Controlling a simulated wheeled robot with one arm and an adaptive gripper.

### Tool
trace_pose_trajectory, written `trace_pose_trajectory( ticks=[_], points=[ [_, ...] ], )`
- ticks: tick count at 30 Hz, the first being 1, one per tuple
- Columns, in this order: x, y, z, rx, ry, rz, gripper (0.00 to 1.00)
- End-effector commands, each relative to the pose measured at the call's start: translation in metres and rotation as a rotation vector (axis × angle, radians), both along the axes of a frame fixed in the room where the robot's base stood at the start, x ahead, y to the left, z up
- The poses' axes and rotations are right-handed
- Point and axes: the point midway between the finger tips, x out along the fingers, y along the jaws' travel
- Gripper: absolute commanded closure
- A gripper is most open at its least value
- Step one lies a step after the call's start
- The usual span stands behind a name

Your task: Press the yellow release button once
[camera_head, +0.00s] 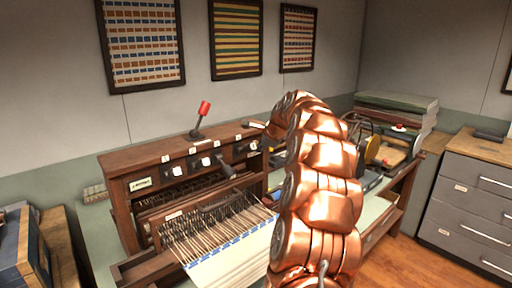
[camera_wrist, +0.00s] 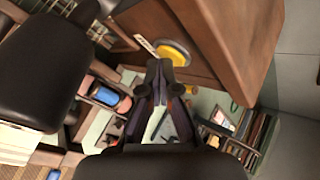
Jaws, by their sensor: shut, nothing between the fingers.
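The yellow button (camera_wrist: 173,52) is a round disc on the side of a brown wooden cabinet in the wrist view, with a pale label strip (camera_wrist: 145,43) beside it. My gripper (camera_wrist: 158,66) is shut and empty. Its dark fingertips appear just below and left of the button, overlapping its lower edge in the picture; I cannot tell whether they touch it. In the head view, my copper arm covers the right side of the wooden loom (camera_head: 152,160), and I cannot make out the gripper or the button there.
A red-knobbed lever (camera_head: 204,108) stands on the loom's top. Grey drawers (camera_head: 465,200) stand far right. A shelf of small items (camera_wrist: 240,130) sits lower right in the wrist view.

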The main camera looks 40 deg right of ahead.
Motion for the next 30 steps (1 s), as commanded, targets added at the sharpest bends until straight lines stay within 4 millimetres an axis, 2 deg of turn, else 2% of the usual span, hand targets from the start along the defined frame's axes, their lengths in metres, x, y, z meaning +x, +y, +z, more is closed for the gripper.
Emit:
trace_pose_trajectory(
  ticks=[20,30],
  points=[
    [0.004,0.000,0.000,0.000,-0.001,0.001,1.00],
    [-0.008,0.000,-0.001,0.001,0.000,-0.001,1.00]
  ],
)
